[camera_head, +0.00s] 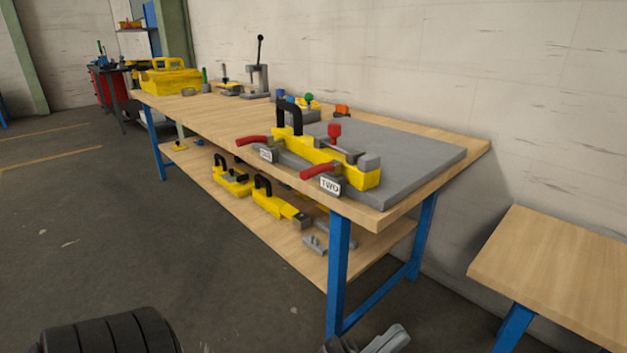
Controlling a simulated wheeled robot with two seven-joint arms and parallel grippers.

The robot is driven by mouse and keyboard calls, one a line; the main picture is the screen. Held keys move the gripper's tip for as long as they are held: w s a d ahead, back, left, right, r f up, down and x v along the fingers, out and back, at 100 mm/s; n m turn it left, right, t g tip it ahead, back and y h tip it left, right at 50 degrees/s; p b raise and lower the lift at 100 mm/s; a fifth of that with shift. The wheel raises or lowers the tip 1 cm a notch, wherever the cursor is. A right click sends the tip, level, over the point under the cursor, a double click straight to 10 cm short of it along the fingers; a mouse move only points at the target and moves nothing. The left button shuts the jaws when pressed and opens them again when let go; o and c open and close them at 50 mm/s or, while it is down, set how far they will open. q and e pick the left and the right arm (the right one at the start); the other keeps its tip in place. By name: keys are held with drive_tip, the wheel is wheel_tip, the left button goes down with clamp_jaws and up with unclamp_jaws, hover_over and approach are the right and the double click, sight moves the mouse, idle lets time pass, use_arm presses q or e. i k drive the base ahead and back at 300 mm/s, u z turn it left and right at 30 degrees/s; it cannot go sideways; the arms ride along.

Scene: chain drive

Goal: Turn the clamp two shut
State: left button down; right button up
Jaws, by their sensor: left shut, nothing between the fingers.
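Clamp two has a red handle (318,172) that points left toward the front edge of the bench, beside a white label reading "TWO" (330,186). It sits at the near right end of a long yellow block (318,154) with a black grip. Another clamp's red handle (252,140) lies at the block's left end, above a small, hard-to-read white label (265,155). My left gripper (385,342) shows in part at the bottom edge, shut and empty, low and well away from the clamps. My right gripper is not in view.
The block stands on a grey plate (415,155) on the wooden bench (205,118). A red knob (334,131) stands behind it. The lower shelf (285,238) holds yellow parts. Another wooden table (560,265) is at the right. Floor in front is clear.

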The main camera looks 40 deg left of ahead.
sight(334, 167)
drive_tip(key=u, duration=0.5)
drive_tip(key=k, duration=1.1)
drive_tip(key=z, duration=0.5)
drive_tip(key=i, duration=1.25)
drive_tip(key=u, duration=0.9)
drive_tip(key=i, duration=0.25)
drive_tip(key=u, duration=0.35)
